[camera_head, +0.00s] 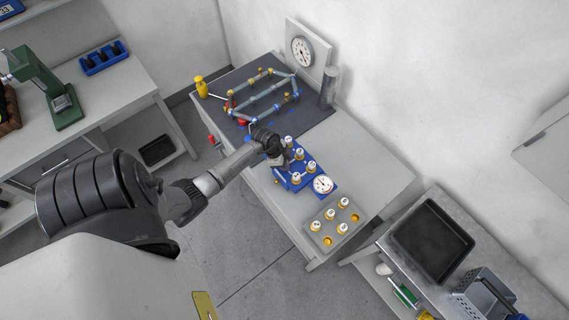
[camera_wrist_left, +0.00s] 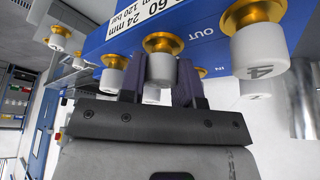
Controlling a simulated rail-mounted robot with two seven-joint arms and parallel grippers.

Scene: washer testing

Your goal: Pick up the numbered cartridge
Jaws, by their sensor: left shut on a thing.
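My left gripper (camera_head: 279,163) is at the upper left part of the blue valve block (camera_head: 309,177) on the bench. In the left wrist view its dark fingers (camera_wrist_left: 162,82) are shut on a white cartridge (camera_wrist_left: 160,68) with a gold collar. The collar is against the blue block; I cannot tell whether it is seated or free, and its number is not readable. A cartridge marked 4 (camera_wrist_left: 258,52) is to its right, and more white cartridges (camera_wrist_left: 112,72) are to its left. My right gripper is not in view.
A round gauge (camera_head: 322,185) sits at the block's near end. A grey tray (camera_head: 325,227) beside it holds several cartridges. A pipe frame (camera_head: 262,97) and wall gauge (camera_head: 302,51) are behind. A black tray (camera_head: 432,240) lies on the right bench. The bench right of the block is clear.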

